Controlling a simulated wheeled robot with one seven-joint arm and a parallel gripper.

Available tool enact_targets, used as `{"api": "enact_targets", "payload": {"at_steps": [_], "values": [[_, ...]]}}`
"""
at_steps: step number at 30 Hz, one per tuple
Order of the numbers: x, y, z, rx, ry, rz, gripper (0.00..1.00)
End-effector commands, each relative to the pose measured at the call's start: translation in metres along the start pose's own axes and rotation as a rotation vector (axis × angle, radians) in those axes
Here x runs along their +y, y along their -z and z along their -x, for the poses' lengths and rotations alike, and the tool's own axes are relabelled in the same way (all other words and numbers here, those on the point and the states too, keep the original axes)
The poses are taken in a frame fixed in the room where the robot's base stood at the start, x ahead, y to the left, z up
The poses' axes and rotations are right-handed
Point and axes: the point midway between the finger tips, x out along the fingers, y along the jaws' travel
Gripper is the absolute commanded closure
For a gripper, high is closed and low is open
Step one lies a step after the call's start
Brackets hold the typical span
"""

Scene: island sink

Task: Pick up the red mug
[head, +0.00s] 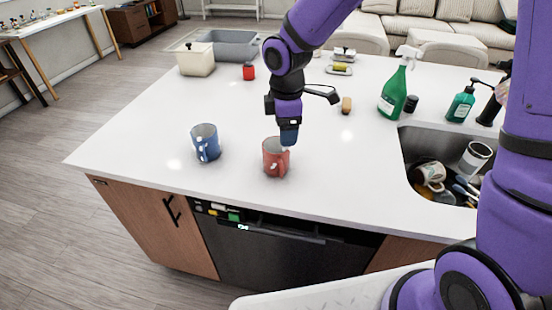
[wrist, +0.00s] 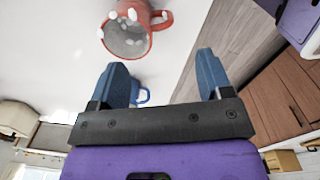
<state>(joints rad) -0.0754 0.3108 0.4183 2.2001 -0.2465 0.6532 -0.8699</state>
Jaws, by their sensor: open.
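The red mug (head: 274,159) stands upright on the white island top near its front edge. It also shows at the top of the wrist view (wrist: 128,38), with its grey inside and its handle visible. My gripper (head: 289,138) is just behind and above the mug's right side in the head view. In the wrist view my gripper (wrist: 162,78) has its two blue fingers spread apart with nothing between them. The red mug lies beyond the fingertips there. I cannot tell whether a finger touches the mug.
A blue mug (head: 206,143) stands to the left of the red mug. The sink (head: 412,150) at right holds several dishes. The counter's left part is clear.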

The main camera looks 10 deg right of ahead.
Motion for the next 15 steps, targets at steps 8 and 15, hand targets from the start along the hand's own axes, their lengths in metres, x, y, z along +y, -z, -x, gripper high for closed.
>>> {"api": "enact_targets", "payload": {"at_steps": [8,15], "values": [[0.001,0.015,-0.030,0.014,0.030,0.082,0.28],[0.000,0.015,-0.064,0.013,0.030,0.082,0.28]]}}
